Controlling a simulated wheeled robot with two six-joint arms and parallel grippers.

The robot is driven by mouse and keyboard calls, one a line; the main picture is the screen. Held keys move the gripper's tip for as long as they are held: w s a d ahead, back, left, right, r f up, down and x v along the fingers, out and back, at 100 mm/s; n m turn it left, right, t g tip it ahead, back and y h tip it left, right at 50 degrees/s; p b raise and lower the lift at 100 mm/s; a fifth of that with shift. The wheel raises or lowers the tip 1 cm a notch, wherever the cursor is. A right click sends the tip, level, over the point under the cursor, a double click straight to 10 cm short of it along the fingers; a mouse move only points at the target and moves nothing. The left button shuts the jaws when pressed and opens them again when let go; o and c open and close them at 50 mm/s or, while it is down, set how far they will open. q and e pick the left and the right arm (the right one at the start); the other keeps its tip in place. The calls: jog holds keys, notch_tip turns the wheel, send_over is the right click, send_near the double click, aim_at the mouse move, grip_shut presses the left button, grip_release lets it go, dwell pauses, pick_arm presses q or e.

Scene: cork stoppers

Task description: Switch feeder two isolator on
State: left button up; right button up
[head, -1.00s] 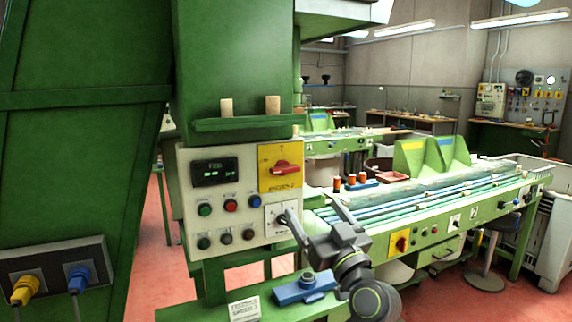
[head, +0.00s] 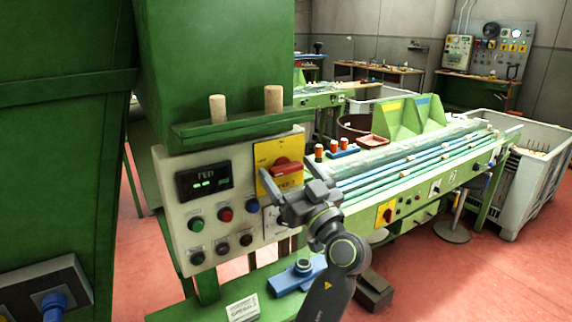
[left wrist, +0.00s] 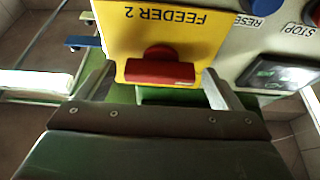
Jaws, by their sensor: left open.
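The feeder two isolator is a yellow plate (head: 264,152) with a red rotary handle (head: 287,163) at the upper right of a pale control panel. In the left wrist view the plate (left wrist: 190,25), lettered "FEEDER 2", appears upside down, and the red handle (left wrist: 160,71) lies crosswise. My left gripper (head: 284,180) is open in front of the isolator, covering the plate's lower part in the head view. In the wrist view its fingers (left wrist: 157,85) stand either side of the handle, with a gap at each end; whether they reach its depth is unclear. My right gripper is not in view.
The panel (head: 170,200) also carries a lit display (head: 204,182) and several round buttons close left of the gripper. A green shelf (head: 235,124) with two corks is above. A blue device (head: 297,276) sits on a ledge below. A green conveyor bench (head: 420,185) is at right.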

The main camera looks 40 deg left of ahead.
pick_arm(q)
jog(key=shift+d, duration=0.1)
jog(key=shift+c, duration=0.6)
jog(key=c, duration=0.9)
jog(key=shift+o, duration=0.2)
